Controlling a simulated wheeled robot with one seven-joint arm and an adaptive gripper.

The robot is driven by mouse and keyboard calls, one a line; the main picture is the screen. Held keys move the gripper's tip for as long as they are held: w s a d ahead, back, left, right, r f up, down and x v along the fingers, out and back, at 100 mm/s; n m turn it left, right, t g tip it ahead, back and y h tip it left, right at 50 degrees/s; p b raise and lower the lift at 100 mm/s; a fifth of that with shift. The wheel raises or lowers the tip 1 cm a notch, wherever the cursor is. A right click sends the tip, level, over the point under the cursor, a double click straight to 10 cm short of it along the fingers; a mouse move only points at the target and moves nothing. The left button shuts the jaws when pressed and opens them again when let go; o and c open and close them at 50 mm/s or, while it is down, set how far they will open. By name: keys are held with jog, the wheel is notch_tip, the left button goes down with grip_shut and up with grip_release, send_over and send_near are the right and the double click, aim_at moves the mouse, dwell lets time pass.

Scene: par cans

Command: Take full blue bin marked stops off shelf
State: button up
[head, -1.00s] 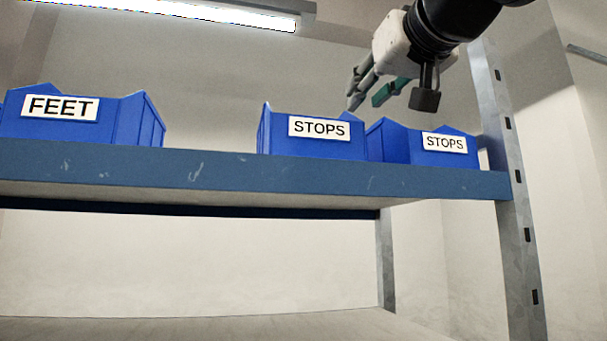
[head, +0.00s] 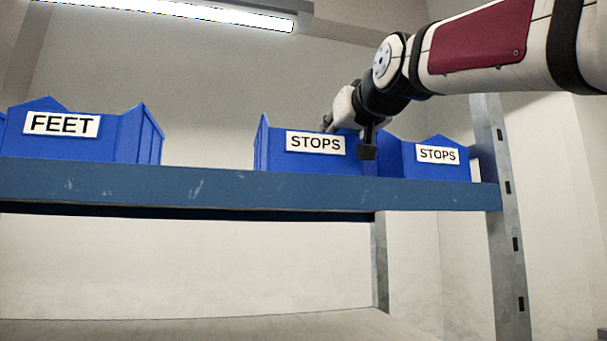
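Two blue bins labelled STOPS stand side by side on the upper shelf. The left STOPS bin (head: 280,160) is near the middle of the view. The right STOPS bin (head: 440,172) is close to the shelf's right post. I see both from below and in front, so their contents are hidden. My gripper (head: 328,122) is at the top right part of the left STOPS bin, its fingers partly hidden behind the bin's front and my wrist. I cannot tell whether the fingers touch the bin or are open.
A blue bin labelled FEET (head: 85,148) stands at the left of the same shelf (head: 230,192). Bare shelf lies between it and the left STOPS bin. A grey perforated post (head: 505,240) bounds the right side. A lit lamp (head: 190,12) hangs above.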

jog(key=shift+w, duration=0.2)
grip_shut()
jog(key=shift+r, duration=0.15)
